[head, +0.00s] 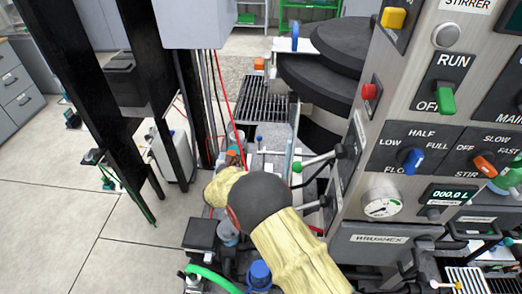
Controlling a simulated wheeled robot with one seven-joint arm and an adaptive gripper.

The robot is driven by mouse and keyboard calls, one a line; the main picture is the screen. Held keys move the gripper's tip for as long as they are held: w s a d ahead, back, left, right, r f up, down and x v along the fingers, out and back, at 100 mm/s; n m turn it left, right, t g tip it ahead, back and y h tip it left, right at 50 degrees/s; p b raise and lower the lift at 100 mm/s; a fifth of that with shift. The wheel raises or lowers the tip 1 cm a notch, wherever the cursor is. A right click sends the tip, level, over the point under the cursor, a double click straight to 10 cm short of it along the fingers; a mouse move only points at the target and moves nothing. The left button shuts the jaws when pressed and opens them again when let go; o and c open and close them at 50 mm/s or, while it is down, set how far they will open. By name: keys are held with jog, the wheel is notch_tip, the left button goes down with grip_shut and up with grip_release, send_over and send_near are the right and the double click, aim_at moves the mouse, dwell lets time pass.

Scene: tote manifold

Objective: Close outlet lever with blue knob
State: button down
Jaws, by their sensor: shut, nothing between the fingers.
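A small blue knob (259,139) shows on a thin stem among the fittings just beyond my arm, near the middle of the head view. A taller blue handle (295,36) stands farther back, beside the black round covers. I cannot tell which of these belongs to the outlet lever, nor how far that lever is turned. My arm, in a cream sleeve with a black joint cap, reaches in from the bottom and bends left over the pipework. My gripper is hidden behind the arm, so its fingers and any contact cannot be seen.
A control panel (420,110) with knobs and a gauge (382,204) fills the right side. A blue cap (259,272) and green hose (212,278) are at the bottom. Black posts (78,90) stand left; open floor (60,180) lies beyond.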

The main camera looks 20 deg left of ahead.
jog(key=b, duration=0.6)
send_near(259, 145)
jog(key=b+x, duration=0.3)
jog(key=x, duration=0.3)
jog(key=shift+a+f, duration=0.3)
jog(key=shift+a, duration=0.05)
jog(key=shift+w+r, duration=0.15)
jog(key=shift+g+p, duration=0.4)
jog(key=shift+p, duration=0.3)
